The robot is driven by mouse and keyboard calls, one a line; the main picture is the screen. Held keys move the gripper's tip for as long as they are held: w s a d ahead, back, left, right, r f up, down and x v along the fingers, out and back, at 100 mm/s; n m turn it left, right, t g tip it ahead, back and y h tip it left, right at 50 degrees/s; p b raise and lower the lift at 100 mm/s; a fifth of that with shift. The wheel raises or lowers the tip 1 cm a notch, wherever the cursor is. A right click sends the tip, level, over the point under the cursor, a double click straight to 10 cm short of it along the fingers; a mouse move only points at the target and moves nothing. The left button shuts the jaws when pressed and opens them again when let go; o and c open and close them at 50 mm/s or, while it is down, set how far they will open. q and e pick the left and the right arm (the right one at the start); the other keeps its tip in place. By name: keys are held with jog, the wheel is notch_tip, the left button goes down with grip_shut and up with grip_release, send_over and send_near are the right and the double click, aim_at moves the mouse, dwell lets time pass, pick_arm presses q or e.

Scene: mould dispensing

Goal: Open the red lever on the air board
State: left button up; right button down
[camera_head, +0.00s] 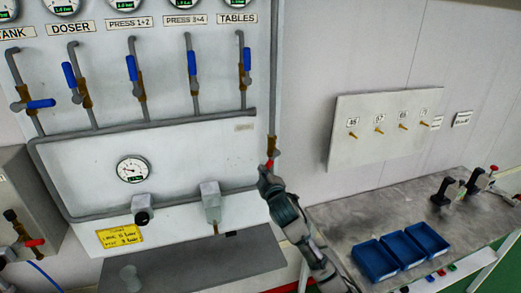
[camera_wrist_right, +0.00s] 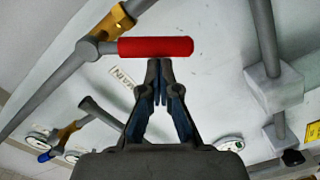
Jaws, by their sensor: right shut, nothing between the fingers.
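The air board (camera_head: 95,170) is a pale panel with gauges, grey pipes and several blue-handled valves. The red lever (camera_wrist_right: 155,47) shows large in the right wrist view, lying across the picture and joined at its left end to a grey stem by a brass valve (camera_wrist_right: 118,18). In the head view only a small red bit of the lever (camera_head: 269,163) shows at the board's right edge; my gripper hides the rest. My right gripper (camera_head: 266,172) is shut and empty, its fingertips (camera_wrist_right: 160,66) just below the lever's middle in the wrist view. I cannot tell whether they touch it. My left gripper is not in view.
A grey workbench (camera_head: 350,222) at the right holds blue trays (camera_head: 375,261) and a black clamp fixture (camera_head: 445,190). A peg panel (camera_head: 385,150) hangs on the wall above it. A grey box with a red handle (camera_head: 35,243) stands at the lower left.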

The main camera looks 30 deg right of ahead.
jog(key=shift+s+d+f+n+p, duration=0.15)
jog(key=shift+d+f+n+p, duration=0.25)
jog(key=shift+d+n+p, duration=0.4)
jog(key=shift+s+d+f+n+p, duration=0.1)
jog(key=shift+d+f+n+p, duration=0.35)
jog(key=shift+n, duration=0.6)
jog(key=shift+s+d+f+n+p, duration=0.15)
jog(key=shift+d+f+n+p, duration=0.25)
jog(key=shift+d+n+p, duration=0.4)
jog(key=shift+a, duration=0.2)
